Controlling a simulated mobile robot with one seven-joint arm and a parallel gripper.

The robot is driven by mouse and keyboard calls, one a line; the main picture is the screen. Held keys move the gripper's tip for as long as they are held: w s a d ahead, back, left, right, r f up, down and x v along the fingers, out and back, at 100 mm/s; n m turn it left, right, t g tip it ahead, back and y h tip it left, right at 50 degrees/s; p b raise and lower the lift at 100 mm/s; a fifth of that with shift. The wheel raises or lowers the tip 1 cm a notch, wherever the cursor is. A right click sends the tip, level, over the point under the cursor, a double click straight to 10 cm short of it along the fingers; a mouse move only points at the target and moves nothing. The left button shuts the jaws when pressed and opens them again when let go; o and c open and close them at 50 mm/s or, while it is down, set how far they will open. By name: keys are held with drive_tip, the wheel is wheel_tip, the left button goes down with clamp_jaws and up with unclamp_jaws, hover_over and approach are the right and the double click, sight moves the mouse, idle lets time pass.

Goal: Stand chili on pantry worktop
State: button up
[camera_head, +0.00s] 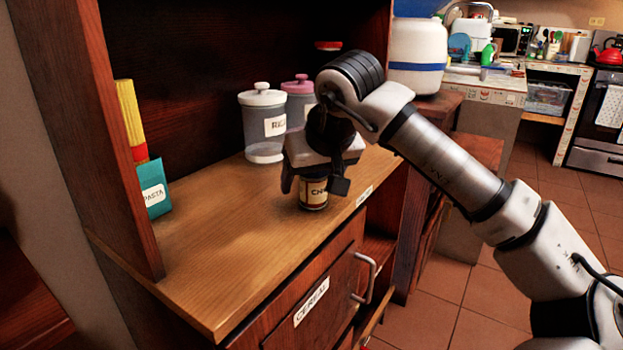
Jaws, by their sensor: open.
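The chili (313,196) is a small can or jar with a pale label, partly lettered "CH". It stands upright on the wooden pantry worktop (235,235), near the front edge. My gripper (316,187) points down over it from above, with one finger on each side of it. The jaws are open. The top of the chili is hidden by my gripper, and I cannot tell whether a finger touches it.
A rice jar (263,128) and a pink-lidded jar (299,97) stand behind my gripper. A pasta box (153,188) stands at the left. A white canister (417,57) is at the right. The worktop's front left is clear. Below are a cereal-labelled door (318,295) and its handle (365,278).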

drive_tip(key=p+v, duration=0.2)
drive_tip(key=v, duration=0.9)
drive_tip(key=shift+r, duration=0.25)
drive_tip(key=shift+s, duration=0.1)
